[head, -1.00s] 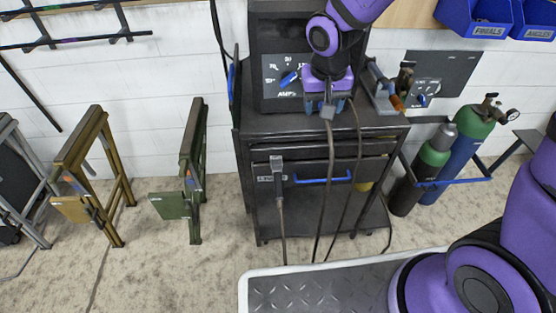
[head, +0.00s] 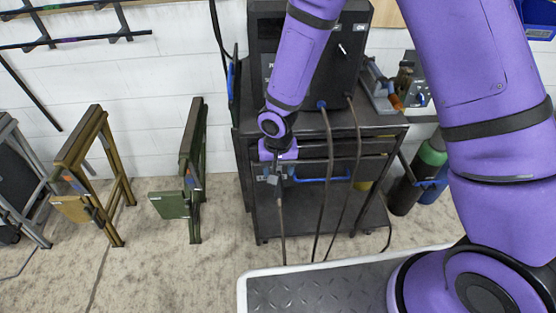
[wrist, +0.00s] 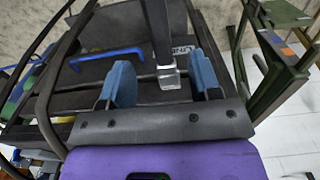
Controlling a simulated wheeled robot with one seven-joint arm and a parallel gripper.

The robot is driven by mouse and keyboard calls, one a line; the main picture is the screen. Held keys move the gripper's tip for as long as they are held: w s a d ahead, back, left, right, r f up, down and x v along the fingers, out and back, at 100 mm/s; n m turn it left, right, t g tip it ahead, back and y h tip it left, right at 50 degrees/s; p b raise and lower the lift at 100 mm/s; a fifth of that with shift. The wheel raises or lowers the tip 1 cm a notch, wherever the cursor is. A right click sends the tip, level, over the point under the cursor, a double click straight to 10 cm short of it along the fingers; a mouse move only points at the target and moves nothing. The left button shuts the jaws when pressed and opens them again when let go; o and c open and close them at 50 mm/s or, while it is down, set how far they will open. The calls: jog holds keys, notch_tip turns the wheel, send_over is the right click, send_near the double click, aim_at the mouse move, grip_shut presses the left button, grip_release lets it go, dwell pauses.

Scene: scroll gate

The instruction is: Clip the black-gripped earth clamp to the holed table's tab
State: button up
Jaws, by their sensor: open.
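The earth clamp hangs at the cart's upper front; its black grip and grey metal end (wrist: 168,78) show in the wrist view. In the head view its grey part (head: 271,180) is mostly hidden by my gripper, with its cable hanging below. My gripper (head: 272,172) is open, its two blue finger pads (wrist: 161,82) on either side of the clamp with gaps visible. Folded table frames stand at left: a yellow-brown one (head: 112,168) and a green one (head: 196,170), each with a low side plate. I cannot make out holes, so which is the holed table is unclear.
The dark cart (head: 300,222) carries the black welding machine (head: 345,60), with cables hanging down its front. A blue drawer handle (wrist: 107,57) is close beside my fingers. Gas bottles (head: 408,190) stand right of the cart. Floor between the green frame and cart is clear.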

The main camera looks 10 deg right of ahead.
aim_at(280, 200)
jog(key=shift+f, duration=3.6)
grip_shut()
jog(key=c, duration=0.9)
grip_release()
grip_shut()
jog(key=shift+s, duration=0.35)
jog(key=shift+s+a, duration=0.1)
jog(key=shift+s, duration=1.85)
jog(key=shift+s, duration=0.35)
